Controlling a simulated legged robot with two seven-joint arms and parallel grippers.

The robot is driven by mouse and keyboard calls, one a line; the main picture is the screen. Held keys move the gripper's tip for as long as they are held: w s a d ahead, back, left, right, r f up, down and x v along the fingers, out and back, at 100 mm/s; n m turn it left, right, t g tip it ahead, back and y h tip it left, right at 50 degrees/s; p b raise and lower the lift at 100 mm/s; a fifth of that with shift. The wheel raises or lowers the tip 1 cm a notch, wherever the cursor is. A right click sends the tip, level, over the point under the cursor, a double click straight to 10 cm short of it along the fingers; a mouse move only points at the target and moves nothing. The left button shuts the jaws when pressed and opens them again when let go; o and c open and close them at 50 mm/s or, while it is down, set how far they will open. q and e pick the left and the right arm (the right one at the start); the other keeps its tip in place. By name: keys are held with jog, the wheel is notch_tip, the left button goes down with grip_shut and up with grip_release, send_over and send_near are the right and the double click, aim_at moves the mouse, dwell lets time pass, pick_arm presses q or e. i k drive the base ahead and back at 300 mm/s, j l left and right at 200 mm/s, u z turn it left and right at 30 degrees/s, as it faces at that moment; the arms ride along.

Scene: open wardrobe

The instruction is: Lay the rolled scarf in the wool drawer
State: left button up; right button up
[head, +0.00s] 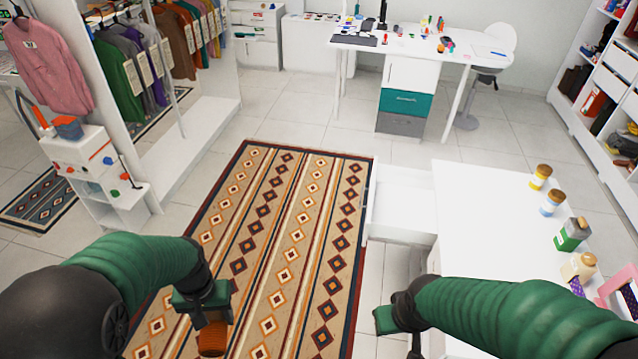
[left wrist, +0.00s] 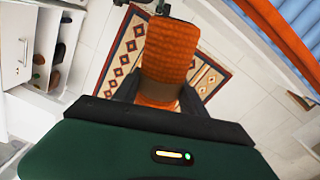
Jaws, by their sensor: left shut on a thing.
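The rolled scarf (head: 212,340) is an orange ribbed roll under my left gripper (head: 206,312) at the bottom of the head view, above the patterned rug. In the left wrist view the scarf (left wrist: 168,52) stands out between the two dark fingers, which are shut on it. An open white drawer (head: 402,208) juts left from the white cabinet, right of the rug; it looks empty, and I see no label that marks it as the wool drawer. My right gripper (head: 392,318) is at the lower middle, below that drawer; its fingers are not clear.
The white cabinet top (head: 475,225) holds several bottles and jars along its right side. The patterned rug (head: 290,220) covers the floor between the drawer and the clothes rail (head: 170,60). A small white shelf unit (head: 100,180) stands at left. A desk (head: 425,45) is at the back.

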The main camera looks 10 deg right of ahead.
aim_at(392, 210)
jog(key=i+z, duration=0.45)
jog(key=i, duration=1.35)
jog(key=i+z, duration=0.6)
jog(key=z, duration=0.2)
jog(key=i+z, duration=0.1)
jog(key=z, duration=0.4)
jog(key=j+z, duration=0.15)
jog(key=z, duration=0.35)
jog(key=j+z, duration=0.15)
jog(key=z, duration=0.3)
jog(key=i, duration=0.05)
